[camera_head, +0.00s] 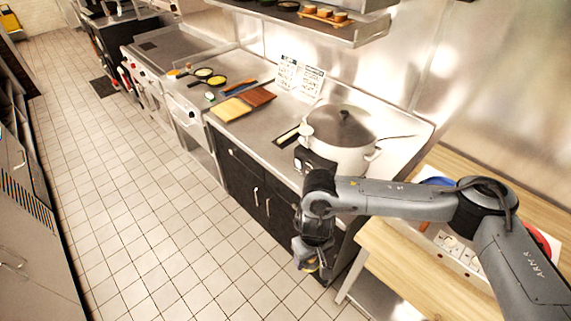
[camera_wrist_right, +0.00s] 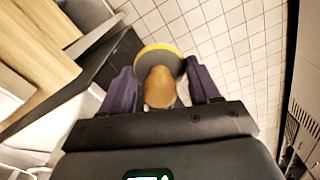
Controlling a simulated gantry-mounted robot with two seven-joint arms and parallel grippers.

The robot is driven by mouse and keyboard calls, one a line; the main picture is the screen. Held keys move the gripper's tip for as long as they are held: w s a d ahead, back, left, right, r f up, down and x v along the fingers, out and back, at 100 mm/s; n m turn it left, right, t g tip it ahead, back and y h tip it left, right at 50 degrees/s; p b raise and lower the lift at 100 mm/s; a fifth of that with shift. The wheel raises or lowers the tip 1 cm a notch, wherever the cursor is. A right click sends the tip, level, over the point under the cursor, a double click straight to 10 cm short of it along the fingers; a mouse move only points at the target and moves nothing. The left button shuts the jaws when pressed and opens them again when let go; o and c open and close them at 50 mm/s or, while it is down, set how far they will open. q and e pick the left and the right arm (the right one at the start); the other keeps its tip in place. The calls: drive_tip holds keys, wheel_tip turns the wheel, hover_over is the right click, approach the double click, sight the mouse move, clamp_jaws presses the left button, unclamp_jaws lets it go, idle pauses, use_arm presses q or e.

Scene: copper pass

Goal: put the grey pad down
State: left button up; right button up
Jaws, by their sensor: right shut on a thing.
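The grey pad (camera_wrist_right: 150,57) is a round grey disc with a yellow edge and a tan knob (camera_wrist_right: 158,88) in front of it. In the right wrist view the knob sits between the fingers of my right gripper (camera_wrist_right: 161,88), which is shut on it. In the head view my right gripper (camera_head: 311,264) hangs low beside the dark cabinet front, with tiled floor behind it. Only a small yellowish bit of the pad shows there; the arm hides the rest. My left gripper is not in view.
A large lidded pot (camera_head: 340,150) stands on the steel counter (camera_head: 257,140), with yellow and brown boards (camera_head: 232,109) further along. A wooden table (camera_head: 420,275) is at the lower right. The tiled floor (camera_head: 150,215) is clear on the left.

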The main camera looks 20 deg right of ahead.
drive_tip(key=shift+d+f, duration=0.2)
drive_tip(key=shift+d, duration=0.1)
drive_tip(key=s+d+f+m+b, duration=0.1)
drive_tip(key=s+d+m+b, duration=0.4)
drive_tip(key=d, duration=1.1)
drive_tip(key=s+d+f+b, duration=0.15)
drive_tip(key=s+d, duration=0.55)
drive_tip(key=d, duration=0.9)
hover_over(386, 244)
drive_tip(key=s, duration=0.1)
wheel_tip(386, 244, down, 5)
drive_tip(key=shift+f+p, duration=0.1)
drive_tip(key=shift+p, duration=0.35)
drive_tip(key=shift+w+a+f, duration=0.1)
drive_tip(key=shift+w+f, duration=0.2)
drive_tip(key=shift+w, duration=0.1)
drive_tip(key=shift+f+b, duration=1.05)
drive_tip(key=shift+f, duration=1.05)
drive_tip(key=o, duration=1.1)
